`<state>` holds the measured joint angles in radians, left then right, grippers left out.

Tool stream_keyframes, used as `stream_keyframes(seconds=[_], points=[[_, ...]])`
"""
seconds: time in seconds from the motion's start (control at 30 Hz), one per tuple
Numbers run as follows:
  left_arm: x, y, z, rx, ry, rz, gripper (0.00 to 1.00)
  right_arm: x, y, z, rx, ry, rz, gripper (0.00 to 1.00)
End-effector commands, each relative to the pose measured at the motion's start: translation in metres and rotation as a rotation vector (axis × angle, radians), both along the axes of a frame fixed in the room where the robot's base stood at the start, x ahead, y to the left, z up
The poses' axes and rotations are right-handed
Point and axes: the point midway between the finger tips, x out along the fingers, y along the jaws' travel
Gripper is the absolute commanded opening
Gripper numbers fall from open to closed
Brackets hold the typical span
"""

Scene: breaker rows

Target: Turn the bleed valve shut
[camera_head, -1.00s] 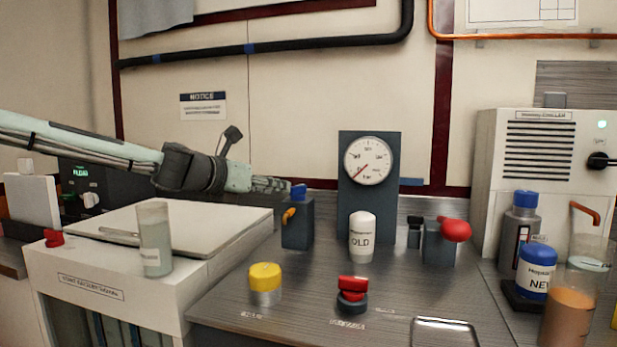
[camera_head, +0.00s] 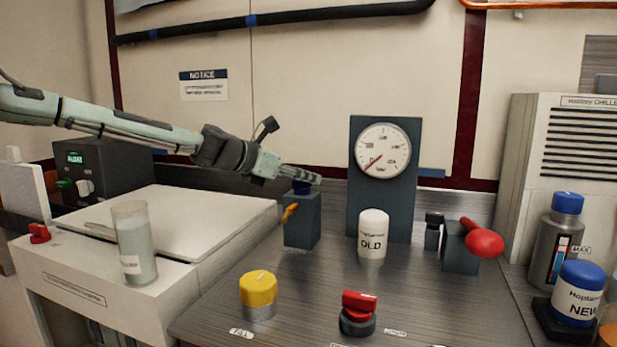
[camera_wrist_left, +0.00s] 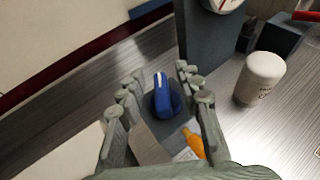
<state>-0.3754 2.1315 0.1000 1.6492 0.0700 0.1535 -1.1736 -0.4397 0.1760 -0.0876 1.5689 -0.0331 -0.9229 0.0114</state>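A dark grey-blue block (camera_head: 300,220) stands on the bench left of the gauge, with a small orange spout (camera_head: 290,212) on its side. A blue knob (camera_head: 302,187) sits on top; I take it for the bleed valve, but no label on it is readable. My left gripper (camera_head: 308,177) is just above the knob and partly hides it. In the left wrist view, the blue knob (camera_wrist_left: 161,98), with a white line on it, lies between the spread fingers of the left gripper (camera_wrist_left: 160,106). A gap shows on both sides. My right gripper is out of view.
The gauge panel (camera_head: 363,215) and a white OLD bottle (camera_head: 373,236) stand right of the block. A red-handled valve (camera_head: 484,243) is farther right. A yellow knob (camera_head: 258,289) and a red knob (camera_head: 359,304) are in front. A glass (camera_head: 134,245) stands left.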

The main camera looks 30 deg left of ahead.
Motion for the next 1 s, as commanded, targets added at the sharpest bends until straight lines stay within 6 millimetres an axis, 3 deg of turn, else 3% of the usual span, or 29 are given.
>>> stream_keyframes(seconds=[0.2, 0.53, 0.8, 1.0], points=[[0.014, -0.004, -0.006, -0.001, 0.001, 0.0, 0.34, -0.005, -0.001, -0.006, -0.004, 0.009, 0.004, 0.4], [0.016, -0.005, -0.006, -0.001, -0.001, 0.0, 0.34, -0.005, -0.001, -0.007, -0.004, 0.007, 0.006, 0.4], [0.016, -0.005, -0.006, -0.001, -0.001, 0.0, 0.02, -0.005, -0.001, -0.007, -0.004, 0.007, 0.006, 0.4], [0.016, -0.005, -0.006, -0.002, 0.0, 0.001, 0.0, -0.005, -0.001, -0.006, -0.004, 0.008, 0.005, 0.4]])
